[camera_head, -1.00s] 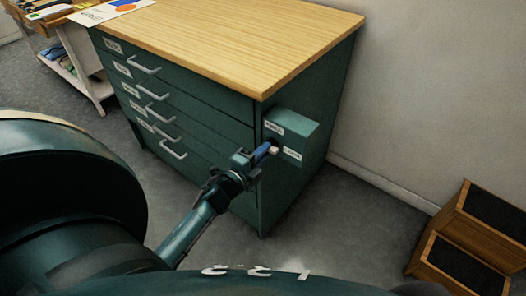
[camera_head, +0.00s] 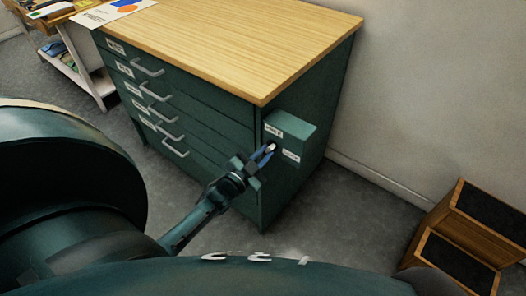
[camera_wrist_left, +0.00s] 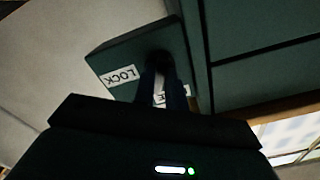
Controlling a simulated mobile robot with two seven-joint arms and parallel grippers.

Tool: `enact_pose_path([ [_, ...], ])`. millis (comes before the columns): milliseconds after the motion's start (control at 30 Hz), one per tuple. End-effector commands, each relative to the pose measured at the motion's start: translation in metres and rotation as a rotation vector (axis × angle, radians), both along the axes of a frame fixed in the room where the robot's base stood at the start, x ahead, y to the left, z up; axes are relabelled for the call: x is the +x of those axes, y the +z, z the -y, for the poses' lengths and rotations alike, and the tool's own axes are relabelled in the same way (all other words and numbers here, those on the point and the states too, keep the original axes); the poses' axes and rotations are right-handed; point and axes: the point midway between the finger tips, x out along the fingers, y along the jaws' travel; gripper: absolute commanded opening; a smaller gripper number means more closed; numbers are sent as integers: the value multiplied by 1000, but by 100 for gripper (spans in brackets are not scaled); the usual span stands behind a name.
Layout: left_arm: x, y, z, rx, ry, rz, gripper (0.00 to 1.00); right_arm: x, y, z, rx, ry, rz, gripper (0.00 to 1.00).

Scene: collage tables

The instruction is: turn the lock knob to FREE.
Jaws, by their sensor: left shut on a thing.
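The lock box (camera_head: 292,133) is a small green box on the right side of the cabinet. Its FREE label (camera_head: 273,130) is at the upper left and its LOCK label (camera_head: 291,156) at the lower right. The small pale lock knob (camera_head: 271,147) is on the box's front, mostly covered by my left gripper (camera_head: 265,153). That gripper is shut on the knob, with one finger on each side. In the left wrist view, the fingers (camera_wrist_left: 161,88) reach the box; the LOCK label (camera_wrist_left: 120,76) is clear and the other label is partly hidden. My right gripper is not in view.
The green drawer cabinet (camera_head: 205,105) has a wooden top (camera_head: 235,40) with a paper sheet at its far left. A wooden step unit (camera_head: 462,240) stands at the lower right by the wall. Grey floor between it and the cabinet is clear.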

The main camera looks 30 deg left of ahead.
Motion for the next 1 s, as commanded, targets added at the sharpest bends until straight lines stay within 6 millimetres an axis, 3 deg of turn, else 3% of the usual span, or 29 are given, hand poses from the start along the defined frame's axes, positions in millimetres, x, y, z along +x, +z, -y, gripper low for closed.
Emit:
enact_pose_path([
  [500,0,0,-1,-427,1,-34,0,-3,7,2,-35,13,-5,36],
  [1000,0,0,0,-577,0,-45,0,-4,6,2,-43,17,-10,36],
])
